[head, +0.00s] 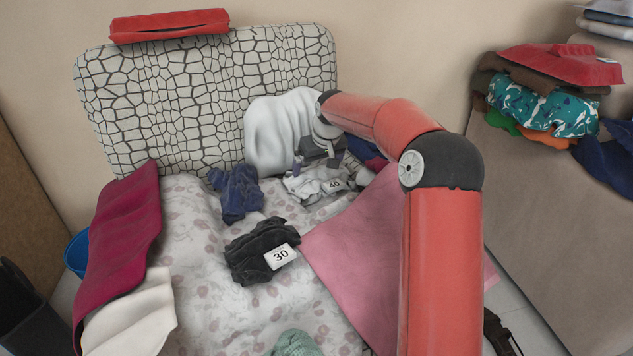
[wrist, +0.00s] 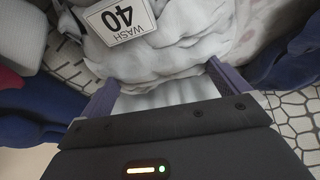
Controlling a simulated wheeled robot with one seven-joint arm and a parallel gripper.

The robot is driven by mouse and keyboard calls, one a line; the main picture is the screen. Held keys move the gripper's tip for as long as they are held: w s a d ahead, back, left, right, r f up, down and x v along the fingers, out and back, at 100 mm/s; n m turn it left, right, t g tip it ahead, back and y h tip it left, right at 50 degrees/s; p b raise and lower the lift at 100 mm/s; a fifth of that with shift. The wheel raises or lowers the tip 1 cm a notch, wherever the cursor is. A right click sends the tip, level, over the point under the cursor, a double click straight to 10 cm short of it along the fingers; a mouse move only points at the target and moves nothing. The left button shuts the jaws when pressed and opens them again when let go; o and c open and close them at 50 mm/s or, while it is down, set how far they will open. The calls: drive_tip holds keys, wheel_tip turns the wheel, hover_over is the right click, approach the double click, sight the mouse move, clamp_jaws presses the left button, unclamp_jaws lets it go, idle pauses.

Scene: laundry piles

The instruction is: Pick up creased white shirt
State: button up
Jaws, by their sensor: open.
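The creased white shirt (head: 305,187) lies crumpled on the bed near the headboard, with a white label reading 40 on it. In the wrist view the shirt (wrist: 175,65) fills the middle, and its label reads WASH 40. My gripper (wrist: 158,76) is open, its two purple-grey fingers spread to either side of part of the shirt. The fingertips are at or very close to the cloth; I cannot tell whether they touch it. In the head view my gripper (head: 320,157) is over the back of the shirt and hides part of it.
A white pillow (head: 272,135) leans behind the shirt against the patterned headboard (head: 165,100). A dark blue garment (head: 236,192) lies to the left, and a black garment labelled 30 (head: 255,250) lies in front. A pink cloth (head: 355,245) lies at right.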

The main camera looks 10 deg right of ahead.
drive_tip(key=shift+r, duration=0.1)
drive_tip(key=c, duration=1.5)
